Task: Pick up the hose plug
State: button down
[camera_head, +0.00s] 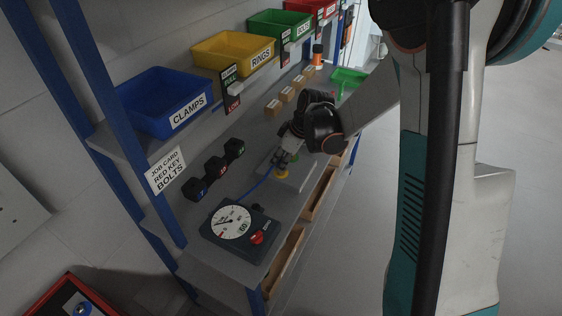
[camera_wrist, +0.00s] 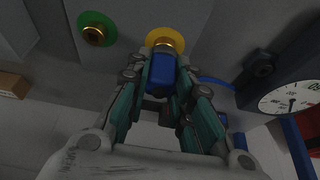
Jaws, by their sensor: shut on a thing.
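The blue hose plug (camera_wrist: 163,76) is between the fingers of my gripper (camera_wrist: 163,88) in the wrist view. My gripper is shut on it. The plug's far end is at the brass port with the yellow ring (camera_wrist: 165,38); I cannot tell whether it is seated there or just in front. In the head view my gripper (camera_head: 283,158) is just above the yellow-ringed port (camera_head: 281,174) on a grey block. A blue hose (camera_head: 256,188) runs from there toward the gauge box (camera_head: 238,228). The plug itself is hidden or too small in the head view.
A green-ringed port (camera_wrist: 95,32) is beside the yellow one. The gauge box has a dial and a red knob (camera_head: 257,237). Dark numbered blocks (camera_head: 214,168) and small brown boxes (camera_head: 280,99) stand on the bench. Bins, including the blue one (camera_head: 163,102), line the shelf.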

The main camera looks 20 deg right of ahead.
notch_tip(320, 180, up, 20)
jog(key=p, duration=0.6)
jog(key=shift+f+p, duration=0.15)
jog(key=shift+p, duration=0.25)
jog(key=shift+r, duration=0.25)
jog(key=shift+r+p, duration=2)
jog(key=shift+r, duration=0.55)
jog(key=shift+f, duration=0.1)
